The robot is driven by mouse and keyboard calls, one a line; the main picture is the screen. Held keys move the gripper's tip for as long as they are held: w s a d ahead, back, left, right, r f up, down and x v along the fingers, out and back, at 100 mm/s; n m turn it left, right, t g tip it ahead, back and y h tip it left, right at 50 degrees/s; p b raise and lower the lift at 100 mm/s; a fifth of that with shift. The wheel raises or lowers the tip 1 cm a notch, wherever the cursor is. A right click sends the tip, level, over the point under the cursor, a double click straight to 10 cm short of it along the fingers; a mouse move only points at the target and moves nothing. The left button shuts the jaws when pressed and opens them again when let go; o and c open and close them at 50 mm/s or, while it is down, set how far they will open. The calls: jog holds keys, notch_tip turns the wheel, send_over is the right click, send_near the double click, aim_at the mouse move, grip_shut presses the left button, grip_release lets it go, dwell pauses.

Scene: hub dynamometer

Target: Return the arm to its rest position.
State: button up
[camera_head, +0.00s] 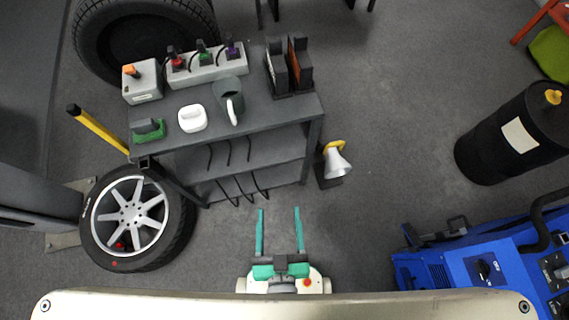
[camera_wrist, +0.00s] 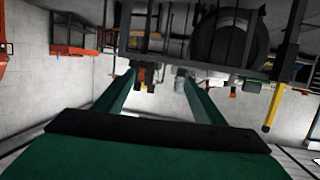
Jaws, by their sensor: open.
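My gripper (camera_head: 279,232) is in the lower middle of the head view, with two teal fingers spread apart and nothing between them. It points away from my body, toward the grey workbench (camera_head: 270,118), and is apart from it. In the wrist view my gripper (camera_wrist: 158,82) shows its two fingers wide apart, with the workshop appearing upside down beyond them. Most of my arm behind the gripper is hidden in the head view by a pale part of my own body along the bottom edge.
A wheel (camera_head: 128,222) stands left of the workbench, near a yellow-handled bar (camera_head: 98,130). A blue machine (camera_head: 480,268) is at lower right, a black drum (camera_head: 510,138) at right. Centre-right floor is clear.

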jog(key=s, duration=0.1)
jog(key=s+d+r, duration=0.1)
jog(key=shift+s+d+r+m+h, duration=0.25)
jog(key=shift+s+r+m+h, duration=0.05)
jog(key=shift+s+h, duration=0.1)
